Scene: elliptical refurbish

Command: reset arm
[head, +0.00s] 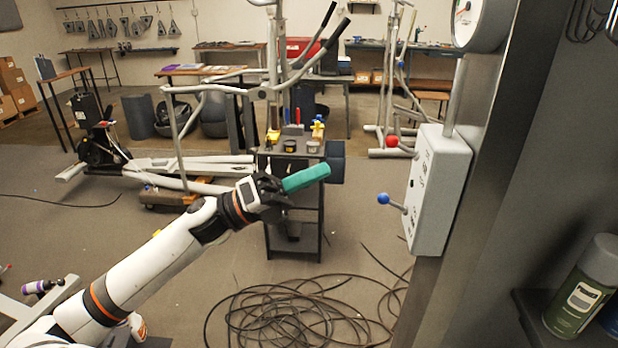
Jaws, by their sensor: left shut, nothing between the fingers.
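My left arm comes in from the lower left, white with black and orange bands. My left gripper (308,178) is at the middle of the head view, raised in front of a dark tool cart. Its black body ends in a long teal-green part pointing right and slightly up. The gripper is shut and holds nothing. A grey-white control box (438,188) on the post at the right carries a red-knobbed lever and a blue-knobbed lever (384,198). The gripper is left of the box and apart from it. My right gripper is not in view.
The dark cart (280,222) carries small tools and tins. A tangle of black cable (290,312) lies on the floor. A white elliptical frame (190,165) stands behind. A spray can (588,290) sits on a shelf at lower right. The air between gripper and box looks clear.

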